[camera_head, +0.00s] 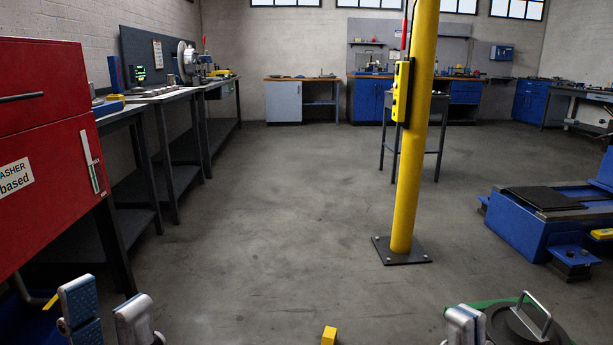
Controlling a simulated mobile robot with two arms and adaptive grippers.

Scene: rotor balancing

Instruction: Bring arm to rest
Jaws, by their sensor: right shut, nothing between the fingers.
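My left gripper (107,308) is at the bottom left corner, below and in front of the red cabinet (50,160). Its two grey fingers stand apart, one showing a blue ribbed pad, and nothing shows between them. My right gripper (465,324) is at the bottom edge, right of the middle. Its fingers are together with nothing held. It is just left of a dark round part with a metal handle (531,318). The rest of both arms is cut off by the picture edge.
A yellow post (413,150) on a floor plate (401,250) stands right of centre. Benches (165,95) line the left wall. A blue machine (530,222) is at the right. A small yellow block (329,335) shows at the bottom. The middle floor is clear.

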